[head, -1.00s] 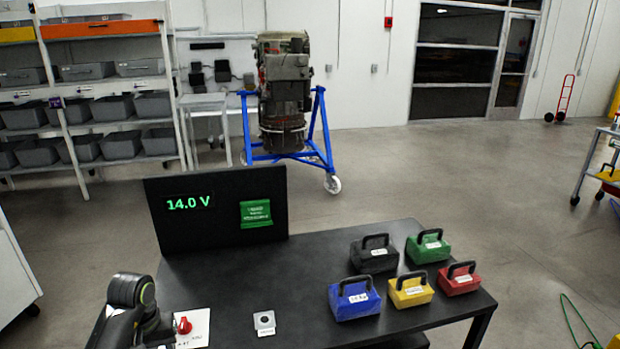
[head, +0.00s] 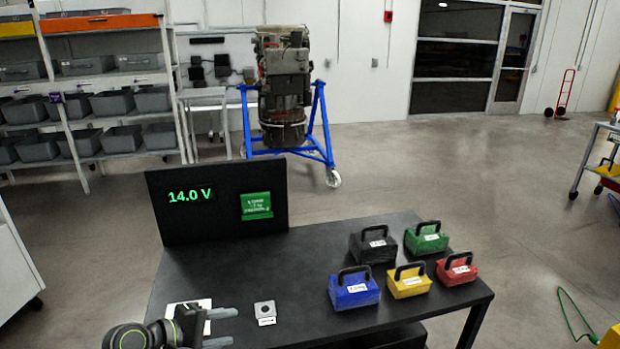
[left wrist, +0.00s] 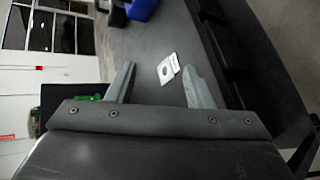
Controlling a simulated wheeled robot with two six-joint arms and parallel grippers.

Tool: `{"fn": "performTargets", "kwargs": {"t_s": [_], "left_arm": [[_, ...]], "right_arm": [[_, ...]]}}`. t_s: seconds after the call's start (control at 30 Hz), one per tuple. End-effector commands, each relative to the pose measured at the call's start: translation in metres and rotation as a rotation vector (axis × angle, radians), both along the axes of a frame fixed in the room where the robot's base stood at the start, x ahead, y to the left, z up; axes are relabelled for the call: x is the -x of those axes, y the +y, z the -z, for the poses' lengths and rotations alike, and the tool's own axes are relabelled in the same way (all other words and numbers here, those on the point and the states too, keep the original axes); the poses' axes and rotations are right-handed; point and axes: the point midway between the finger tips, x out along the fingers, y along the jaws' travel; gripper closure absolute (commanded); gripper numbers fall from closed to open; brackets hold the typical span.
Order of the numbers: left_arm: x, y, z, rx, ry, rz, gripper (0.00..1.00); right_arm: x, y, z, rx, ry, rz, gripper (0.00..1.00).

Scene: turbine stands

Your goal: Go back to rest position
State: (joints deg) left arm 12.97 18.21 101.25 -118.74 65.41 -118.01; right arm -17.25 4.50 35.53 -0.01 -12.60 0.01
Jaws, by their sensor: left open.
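My left gripper (head: 222,327) is in the lower left of the head view, over the front left part of the black table (head: 240,275). Its two grey fingers point right and are apart, with nothing between them. In the left wrist view, the open fingers (left wrist: 157,85) show with a small white plate with a dark round spot (left wrist: 167,68) beyond them on the table. That plate also shows in the head view (head: 265,312), right of the fingertips. A white panel (head: 188,303) is partly hidden behind the gripper; its red knob is out of sight. My right gripper is not in view.
Blue (head: 354,292), yellow (head: 408,286), red (head: 456,271), green (head: 426,241) and black (head: 373,247) handled blocks stand on the table's right. A black display (head: 217,205) reading 14.0 V stands at the back left. The table's middle is clear.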

Motion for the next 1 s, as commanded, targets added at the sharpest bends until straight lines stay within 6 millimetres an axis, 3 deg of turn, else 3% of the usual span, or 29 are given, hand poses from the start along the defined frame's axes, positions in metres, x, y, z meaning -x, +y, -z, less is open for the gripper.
{"fn": "performTargets", "kwargs": {"t_s": [0.1,0.23,0.37,0.5,0.67,0.77,0.9,0.93,1.0], "left_arm": [[0.006,-0.011,-0.034,0.336,0.005,-0.130,0.53],[0.014,-0.005,-0.074,0.729,0.045,-0.267,0.53],[0.025,0.019,-0.106,1.138,0.118,-0.393,0.53],[0.039,0.058,-0.125,1.583,0.222,-0.521,0.53],[0.060,0.110,-0.122,2.097,0.359,-0.659,0.53],[0.077,0.140,-0.107,2.418,0.443,-0.743,0.53],[0.108,0.173,-0.071,2.863,0.546,-0.869,0.53],[0.115,0.178,-0.061,-2.957,-0.563,0.900,0.53],[0.134,0.186,-0.038,-2.738,-0.512,0.839,0.53]], "right_arm": [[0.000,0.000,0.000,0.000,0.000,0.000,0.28],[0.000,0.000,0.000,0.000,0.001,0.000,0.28],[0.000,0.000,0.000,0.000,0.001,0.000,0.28],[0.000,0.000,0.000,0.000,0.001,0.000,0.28],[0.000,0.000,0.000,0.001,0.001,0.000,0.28],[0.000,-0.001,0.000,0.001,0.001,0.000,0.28],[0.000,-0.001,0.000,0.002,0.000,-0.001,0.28],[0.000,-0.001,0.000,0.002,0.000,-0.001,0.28],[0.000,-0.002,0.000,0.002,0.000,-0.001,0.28]]}}
